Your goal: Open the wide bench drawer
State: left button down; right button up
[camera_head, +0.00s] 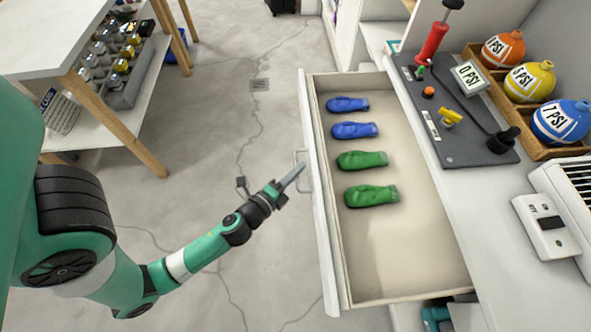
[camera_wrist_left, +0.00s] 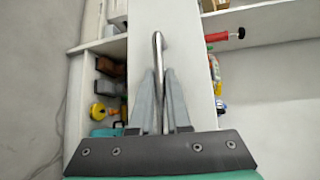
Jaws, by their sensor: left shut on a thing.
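The wide bench drawer (camera_head: 408,255) stands pulled out from under the bench in the head view, its inside in plain sight. Two blue gloves (camera_head: 354,130) and two green gloves (camera_head: 370,195) lie in a row in it. Its white front (camera_head: 320,200) carries a pale bar handle (camera_head: 298,154), which also shows in the left wrist view (camera_wrist_left: 158,50). My left gripper (camera_head: 297,170) is at this handle, outside the drawer front. In the left wrist view its fingers (camera_wrist_left: 160,82) are shut on the handle, one on each side. My right gripper is not in view.
The bench top holds a dark panel with a red pump (camera_head: 432,45) and a wooden rack (camera_head: 546,152) of orange, yellow and blue balls. A white table (camera_head: 70,35) with a lower shelf stands at the left. The floor between is mostly clear.

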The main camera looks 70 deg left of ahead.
pick_arm(q)
jog(key=c, duration=0.9)
grip_release()
jog(key=p+v, duration=0.3)
jog(key=v, duration=0.8)
jog(key=shift+s+d+r, duration=0.1)
jog(key=shift+s, duration=0.05)
